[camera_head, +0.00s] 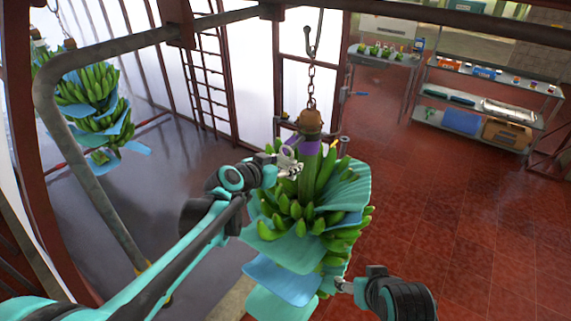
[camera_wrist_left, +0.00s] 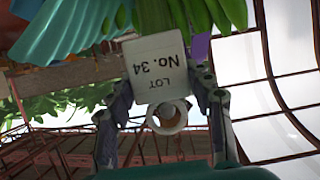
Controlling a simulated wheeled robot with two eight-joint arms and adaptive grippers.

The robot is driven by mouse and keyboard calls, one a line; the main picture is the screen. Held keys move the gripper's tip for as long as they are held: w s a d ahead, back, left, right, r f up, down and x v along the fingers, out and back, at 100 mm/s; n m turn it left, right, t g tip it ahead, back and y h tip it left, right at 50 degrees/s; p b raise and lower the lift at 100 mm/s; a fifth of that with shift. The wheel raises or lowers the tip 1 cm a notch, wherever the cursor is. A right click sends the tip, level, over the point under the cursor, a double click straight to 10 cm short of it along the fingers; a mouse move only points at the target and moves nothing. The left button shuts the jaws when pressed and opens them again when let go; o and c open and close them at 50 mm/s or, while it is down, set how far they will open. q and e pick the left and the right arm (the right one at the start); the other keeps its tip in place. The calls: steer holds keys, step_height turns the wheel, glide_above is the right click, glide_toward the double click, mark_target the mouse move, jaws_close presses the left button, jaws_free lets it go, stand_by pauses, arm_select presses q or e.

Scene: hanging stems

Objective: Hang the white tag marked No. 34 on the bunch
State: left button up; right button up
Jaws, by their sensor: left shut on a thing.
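The bunch (camera_head: 283,225) of green bananas, with blue-green sheets between its layers, hangs from a chain and hook by its stem, which has a purple band (camera_head: 308,147). My left gripper (camera_head: 291,166) is beside the upper stem, just left of it. In the left wrist view, the left gripper's fingers are shut on the white tag (camera_wrist_left: 157,62), which reads "LOT No. 34" upside down. A pale ring (camera_wrist_left: 167,117) shows below the tag between the fingers. Bananas (camera_wrist_left: 205,14) show just above the tag. My right gripper (camera_head: 346,286) is at the bunch's lower right; its jaws are too small to judge.
Another bunch (camera_head: 90,95) hangs at the far left. A shelf unit (camera_head: 480,115) with boxes and a small table (camera_head: 385,58) stand at the back right. A metal frame (camera_head: 130,45) arches over the left side. The red tiled floor (camera_head: 470,220) at right is clear.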

arm_select(q)
steer(key=shift+w+d+b, duration=0.25)
steer(key=shift+w+d, duration=0.5)
steer(key=shift+w, duration=0.25)
steer(key=shift+w+d+b, duration=0.2)
steer(key=shift+w+d, duration=0.5)
steer(key=shift+w, duration=0.25)
stand_by(1.8)
steer(key=shift+w+f+b, duration=0.1)
steer(key=shift+f+b, duration=0.3)
stand_by(0.7)
steer(key=o, duration=0.9)
steer(key=shift+o, duration=0.2)
steer(key=v, duration=1.2)
steer(key=s+a+f+n+g+y+b, duration=0.1)
steer(key=s+a+f+b, duration=0.4)
steer(key=f, duration=1)
steer(key=s+a+f+n+g+y+b, duration=0.1)
steer(key=s+a+f+n+y+b, duration=0.2)
steer(key=s+f+b, duration=0.8)
steer(key=s+a+f+n+g+y+b, duration=0.2)
steer(key=s+a+f+b, duration=0.5)
steer(key=f+b, duration=0.7)
step_height(320, 180, down, 7)
steer(key=shift+s+a+f+n+y+b, duration=0.1)
steer(key=shift+s+a+n+y+b, duration=0.2)
steer(key=shift+s+n+y, duration=0.55)
